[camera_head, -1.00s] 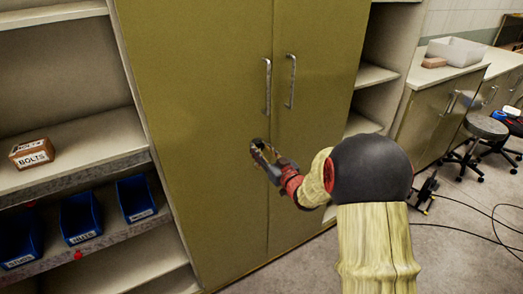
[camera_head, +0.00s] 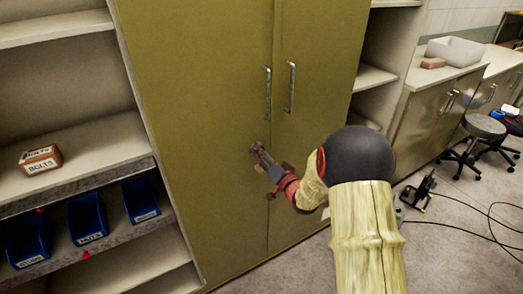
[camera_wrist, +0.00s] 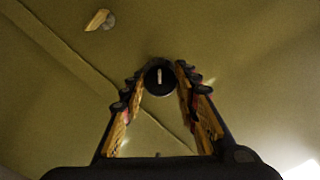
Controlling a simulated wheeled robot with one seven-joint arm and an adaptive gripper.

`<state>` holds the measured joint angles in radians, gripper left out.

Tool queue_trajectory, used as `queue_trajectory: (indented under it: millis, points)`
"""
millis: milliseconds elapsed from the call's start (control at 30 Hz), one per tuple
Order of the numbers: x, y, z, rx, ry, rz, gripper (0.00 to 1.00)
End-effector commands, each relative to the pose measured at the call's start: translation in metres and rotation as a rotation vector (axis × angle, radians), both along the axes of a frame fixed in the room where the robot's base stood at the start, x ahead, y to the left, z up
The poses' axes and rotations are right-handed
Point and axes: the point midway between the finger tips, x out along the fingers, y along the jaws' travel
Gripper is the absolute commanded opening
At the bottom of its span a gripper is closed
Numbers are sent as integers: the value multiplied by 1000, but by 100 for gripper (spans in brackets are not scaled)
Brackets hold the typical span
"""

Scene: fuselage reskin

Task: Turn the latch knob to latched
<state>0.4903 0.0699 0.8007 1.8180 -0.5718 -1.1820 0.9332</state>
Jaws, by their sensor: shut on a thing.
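The latch knob (camera_wrist: 159,80) is a dark round knob with a white line mark, on the olive cabinet front. In the wrist view the mark runs nearly upright. My gripper (camera_wrist: 160,72) has its two padded fingertips closed on the knob from both sides. In the head view my gripper (camera_head: 257,149) is at the cabinet doors (camera_head: 205,120), below the two door handles and close to the seam. The knob is hidden behind the gripper there. Both doors look shut.
Two metal handles (camera_head: 291,87) stand out above my gripper. Open shelves at left hold a bolts box (camera_head: 40,160) and blue bins (camera_head: 88,218). A counter with a white tub (camera_head: 456,51), stools (camera_head: 485,127) and floor cables (camera_head: 480,207) are at right.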

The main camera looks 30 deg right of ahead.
Motion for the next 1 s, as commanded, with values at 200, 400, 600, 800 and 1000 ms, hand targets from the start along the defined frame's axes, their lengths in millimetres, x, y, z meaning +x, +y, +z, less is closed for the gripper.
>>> queue_trajectory:
  millis: [200,400,600,800,1000]
  points:
    - [0,0,2,205,8,0,5]
    - [0,0,2,394,15,0,5]
    - [0,0,2,574,21,-2,5]
    - [0,0,3,720,24,-2,5]
    - [0,0,2,821,29,-3,5]
